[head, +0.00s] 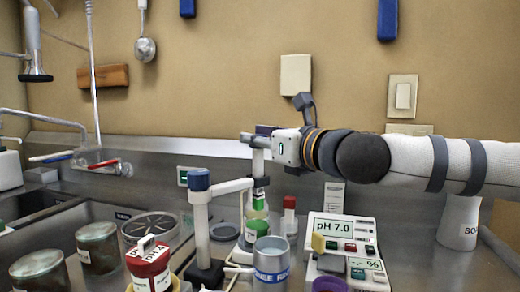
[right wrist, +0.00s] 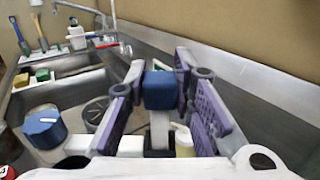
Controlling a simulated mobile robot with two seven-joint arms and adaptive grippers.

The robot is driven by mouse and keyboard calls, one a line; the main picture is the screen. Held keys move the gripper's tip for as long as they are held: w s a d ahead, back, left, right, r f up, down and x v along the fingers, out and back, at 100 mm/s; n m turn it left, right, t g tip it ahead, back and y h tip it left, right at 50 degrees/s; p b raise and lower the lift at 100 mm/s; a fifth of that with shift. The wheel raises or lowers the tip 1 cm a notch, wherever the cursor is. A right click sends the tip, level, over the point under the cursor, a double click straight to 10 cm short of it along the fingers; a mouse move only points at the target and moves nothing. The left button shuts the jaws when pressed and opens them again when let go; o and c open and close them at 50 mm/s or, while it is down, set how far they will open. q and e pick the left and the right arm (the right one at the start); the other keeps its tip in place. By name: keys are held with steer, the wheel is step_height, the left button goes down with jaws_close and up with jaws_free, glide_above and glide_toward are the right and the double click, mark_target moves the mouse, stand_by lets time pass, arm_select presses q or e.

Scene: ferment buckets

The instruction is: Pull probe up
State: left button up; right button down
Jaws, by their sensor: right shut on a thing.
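The probe has a blue cap (right wrist: 159,90) and a pale stem (head: 258,163). It stands upright in a white holder arm (head: 232,187) that reaches from a blue-topped post (head: 199,180). My right gripper (head: 258,139) comes in from the right at the top of the probe. In the right wrist view its purple finger pads (right wrist: 166,95) are shut on the blue cap from both sides. Below the holder a bottle with green contents (head: 257,218) stands under the probe; whether the tip is inside it, I cannot tell. My left gripper is not in view.
A pH meter reading 7.0 (head: 341,228) stands to the right, behind a metal rinse cup (head: 271,262). A red-lidded pH 4 jar (head: 148,256) and metal-lidded jars (head: 97,232) are at the left. A small red-capped bottle (head: 290,203) stands near the probe. The wall is close behind.

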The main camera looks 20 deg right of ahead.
steer(key=shift+d+r, duration=0.1)
steer(key=shift+r, duration=0.5)
steer(key=c, duration=1.4)
jaws_free()
steer(key=shift+o, duration=0.2)
steer(key=shift+f, duration=0.15)
steer(key=v, duration=1.2)
